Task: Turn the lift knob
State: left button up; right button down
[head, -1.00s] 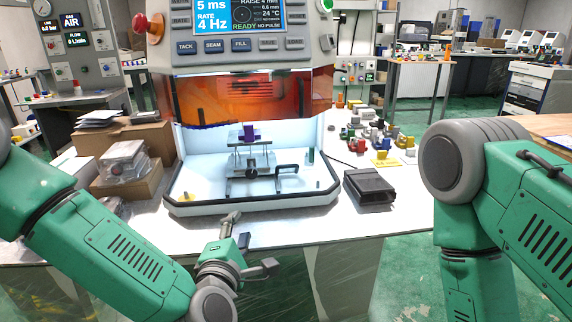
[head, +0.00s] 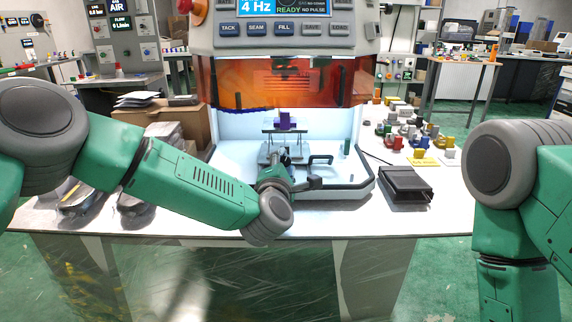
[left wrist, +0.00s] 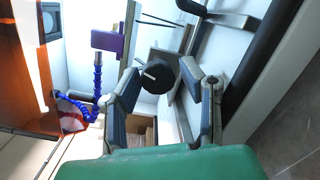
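The lift knob (left wrist: 158,77) is a dark round knob with a pale peg, on the front of the small lift stage (left wrist: 155,60). The lift stage (head: 284,145) stands inside the lit machine chamber in the head view, with a purple block (head: 284,121) on top. My left gripper (head: 284,165) reaches over the chamber's front rim and hides the knob there. In the left wrist view its two fingers (left wrist: 162,79) are apart, on either side of the knob; whether they touch it I cannot tell. My right gripper is out of view.
The raised orange shield (head: 285,82) hangs over the chamber. A black handle (head: 321,160) stands right of the stage. A black box (head: 405,187) lies on the table at right, with several coloured parts behind it. Boxes stand at left.

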pick_arm(q)
jog(key=shift+w+a, duration=0.15)
jog(key=shift+w, duration=0.25)
jog(key=shift+c, duration=0.9)
jog(key=shift+d, duration=0.3)
grip_shut()
jog(key=m+p, duration=0.3)
jog(key=m, duration=0.1)
jog(key=shift+s+m+g+p, duration=0.1)
jog(key=shift+m+g+p, duration=0.25)
jog(key=shift+m+g, duration=0.05)
jog(key=shift+f+m+y+p, duration=0.15)
jog(key=shift+m+y+p, duration=0.25)
jog(key=shift+m+p, duration=1.25)
jog(key=shift+m+b, duration=0.35)
jog(key=shift+m, duration=0.1)
